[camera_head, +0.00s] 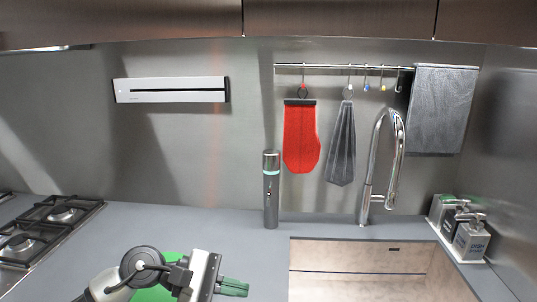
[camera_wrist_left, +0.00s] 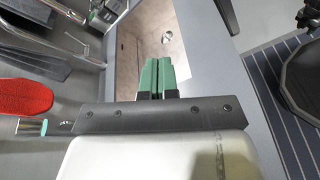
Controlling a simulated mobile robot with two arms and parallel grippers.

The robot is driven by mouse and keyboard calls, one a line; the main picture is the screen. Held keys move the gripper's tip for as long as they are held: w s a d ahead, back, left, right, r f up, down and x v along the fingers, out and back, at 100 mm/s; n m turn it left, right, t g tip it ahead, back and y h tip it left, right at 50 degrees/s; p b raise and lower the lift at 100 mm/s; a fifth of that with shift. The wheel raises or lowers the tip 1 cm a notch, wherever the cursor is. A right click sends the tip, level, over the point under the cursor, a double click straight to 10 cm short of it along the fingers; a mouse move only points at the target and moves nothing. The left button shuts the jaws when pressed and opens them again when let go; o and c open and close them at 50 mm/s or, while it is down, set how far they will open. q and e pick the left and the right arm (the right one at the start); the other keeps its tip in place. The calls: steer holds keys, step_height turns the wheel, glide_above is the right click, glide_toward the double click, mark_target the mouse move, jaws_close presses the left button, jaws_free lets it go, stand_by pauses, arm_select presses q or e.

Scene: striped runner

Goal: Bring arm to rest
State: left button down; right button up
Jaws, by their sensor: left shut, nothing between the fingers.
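My left gripper (camera_head: 234,287) is at the bottom of the head view, over the grey counter (camera_head: 225,235) and left of the sink (camera_head: 375,258). Its green fingers are together, with nothing between them. They also show in the left wrist view (camera_wrist_left: 158,76), pointing toward the sink basin (camera_wrist_left: 150,35). A green flat thing (camera_head: 158,292) lies partly hidden behind my left arm. My right gripper is not in either view.
A grey cylinder (camera_head: 271,195) stands on the counter near the wall. A tall faucet (camera_head: 385,170) rises behind the sink. Soap bottles (camera_head: 468,238) stand at the right. A gas hob (camera_head: 45,225) is at the left. A red mitt (camera_head: 301,140) hangs from the rail.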

arm_select(q)
step_height(320, 180, up, 5)
steer(key=d+n+t+h, duration=0.2)
steer(key=n+t+h, duration=0.55)
steer(key=n, duration=0.75)
steer(key=s+a+f+n+t+y, duration=0.1)
steer(key=a+f+n+t+y, duration=0.1)
steer(key=a+f+n+y, duration=0.2)
steer(key=s+a+f+n+t+y, duration=0.2)
steer(key=a+f+n+y, duration=0.3)
steer(key=n+y, duration=0.5)
steer(key=s+a+f+n+t+y, duration=0.2)
steer(key=a+f+n+y, duration=0.3)
steer(key=n, duration=1.6)
step_height(320, 180, down, 3)
steer(key=shift+s+a+f+y, duration=0.1)
steer(key=shift+a+y, duration=0.05)
steer(key=shift+y, duration=1.2)
steer(key=s+a+f+n+g, duration=0.1)
steer(key=s+f+n+g, duration=0.35)
steer(key=s, duration=0.45)
steer(key=s+a+f+n+g, duration=0.1)
steer(key=s+f+n+g, duration=0.4)
steer(key=s, duration=0.4)
step_height(320, 180, down, 28)
steer(key=s+g, duration=0.2)
steer(key=s+a+f+m+g, duration=0.1)
steer(key=s+a+f, duration=0.2)
steer(key=s+f, duration=1.2)
steer(key=shift+g, duration=0.3)
